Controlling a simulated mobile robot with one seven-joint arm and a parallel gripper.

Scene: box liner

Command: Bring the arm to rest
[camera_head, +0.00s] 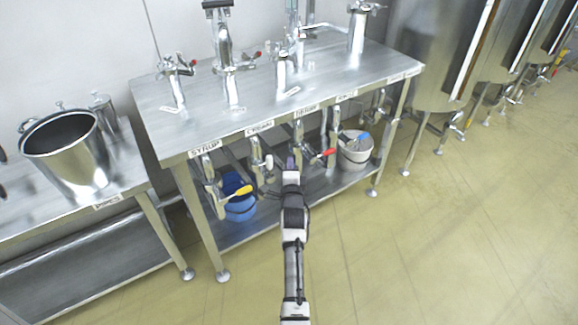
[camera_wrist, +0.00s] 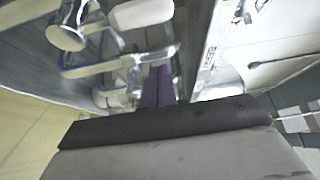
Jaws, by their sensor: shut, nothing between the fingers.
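My gripper (camera_head: 291,162) is at the end of my arm, which reaches forward from the bottom of the head view to the front edge of the steel table. The fingers look purple and are together with nothing between them. In the wrist view my gripper (camera_wrist: 158,85) points toward metal pipes and a pale valve handle (camera_wrist: 141,14). The picture does not show clearly whether the fingers touch the pipework.
The steel table (camera_head: 262,105) carries taps and valves, with valves under its front edge. A blue bucket (camera_head: 238,206) and a white bucket (camera_head: 355,152) stand on its lower shelf. A steel pot (camera_head: 70,160) stands left. Open floor (camera_head: 450,240) lies right.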

